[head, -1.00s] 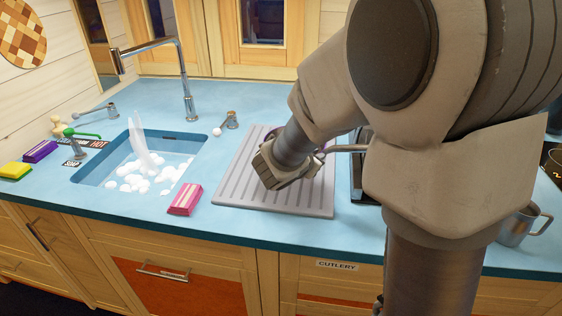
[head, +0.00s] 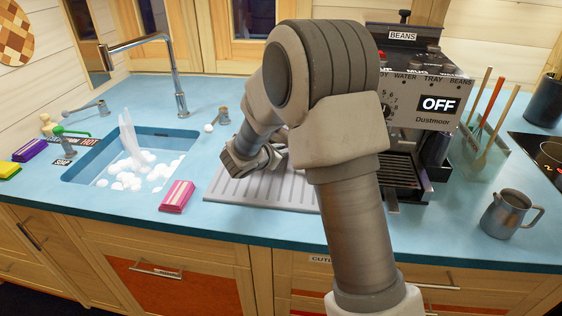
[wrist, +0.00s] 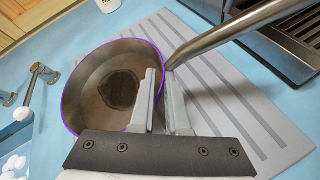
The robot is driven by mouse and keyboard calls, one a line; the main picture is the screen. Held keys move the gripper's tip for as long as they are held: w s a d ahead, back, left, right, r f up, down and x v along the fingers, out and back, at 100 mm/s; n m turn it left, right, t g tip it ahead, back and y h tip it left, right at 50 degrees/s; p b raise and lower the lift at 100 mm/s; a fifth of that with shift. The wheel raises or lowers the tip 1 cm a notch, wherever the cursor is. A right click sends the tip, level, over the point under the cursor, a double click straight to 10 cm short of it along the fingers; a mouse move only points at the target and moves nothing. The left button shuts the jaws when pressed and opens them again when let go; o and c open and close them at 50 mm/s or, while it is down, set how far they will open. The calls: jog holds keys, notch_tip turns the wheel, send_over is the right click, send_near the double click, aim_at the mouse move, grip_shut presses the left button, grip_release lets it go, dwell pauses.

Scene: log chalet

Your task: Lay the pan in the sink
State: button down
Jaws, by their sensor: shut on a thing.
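The pan (wrist: 100,85) has a purple rim, a dark stain inside and a long metal handle (wrist: 235,28) running to the upper right in the wrist view. My gripper (wrist: 163,98) is shut on the pan's rim near the handle, one finger inside and one outside. In the head view my gripper (head: 246,160) is over the left part of the grey drainboard, right of the sink, and my arm hides most or all of the pan. The blue sink (head: 90,172) holds white foam and a pale stream-like shape. I cannot tell whether the pan touches the board.
A pink sponge (head: 177,196) lies at the sink's front right corner. The tall tap (head: 178,80) and a small metal fitting (head: 223,115) stand behind. The ribbed drainboard (head: 225,187) lies right of the sink. A coffee machine (head: 420,100) and metal jug (head: 508,213) are further right.

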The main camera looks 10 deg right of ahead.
aim_at(281, 170)
jog(key=shift+w+a+f, duration=0.1)
jog(key=shift+w+f, duration=0.1)
jog(key=shift+w, duration=0.1)
jog(key=shift+f, duration=1.85)
jog(key=shift+b, duration=0.3)
jog(key=shift+f, duration=0.2)
jog(key=c, duration=0.9)
grip_release()
jog(key=shift+r, duration=0.1)
